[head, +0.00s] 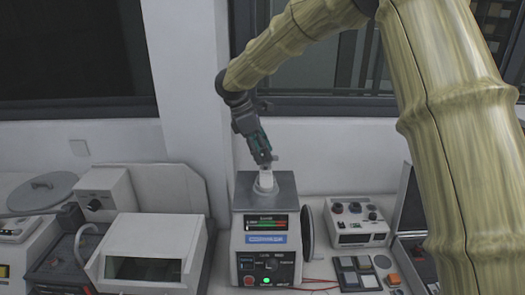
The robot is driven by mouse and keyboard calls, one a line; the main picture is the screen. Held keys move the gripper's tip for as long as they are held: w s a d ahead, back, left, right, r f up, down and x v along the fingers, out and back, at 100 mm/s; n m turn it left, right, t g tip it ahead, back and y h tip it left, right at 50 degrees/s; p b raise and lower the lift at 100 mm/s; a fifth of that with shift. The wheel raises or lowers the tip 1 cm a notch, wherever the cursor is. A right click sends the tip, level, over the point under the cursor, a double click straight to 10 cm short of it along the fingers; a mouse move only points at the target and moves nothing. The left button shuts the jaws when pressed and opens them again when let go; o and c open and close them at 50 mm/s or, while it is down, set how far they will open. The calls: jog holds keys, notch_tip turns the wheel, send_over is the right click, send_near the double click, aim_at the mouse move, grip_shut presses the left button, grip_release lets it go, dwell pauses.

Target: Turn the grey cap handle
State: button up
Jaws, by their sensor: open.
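The mounting press (236,262) stands on the bench at the lower middle in the head view, with a grey top plate (247,197). A small pale grey cap handle (265,182) stands up from the middle of that plate. My gripper (268,163) points down right above the cap handle and is open. Its fingertips are at or just over the top of the handle; whether they touch it or lie around it I cannot tell. The gripper partly hides the handle's upper end.
The press front has a lit display (265,223), a knob and a green button. A white machine with a dark window (150,240) stands to the left. A control box (355,225) and a panel of square buttons (358,273) lie to the right. A wall and window are close behind.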

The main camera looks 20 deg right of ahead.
jog(key=shift+s+a+f, duration=0.15)
jog(key=shift+s+f, duration=0.05)
jog(key=shift+f, duration=0.1)
jog(key=shift+s+r, duration=0.5)
jog(key=shift+s, duration=0.25)
jog(key=c, duration=0.5)
grip_shut()
jog(key=shift+w+f, duration=0.2)
jog(key=shift+w, duration=0.05)
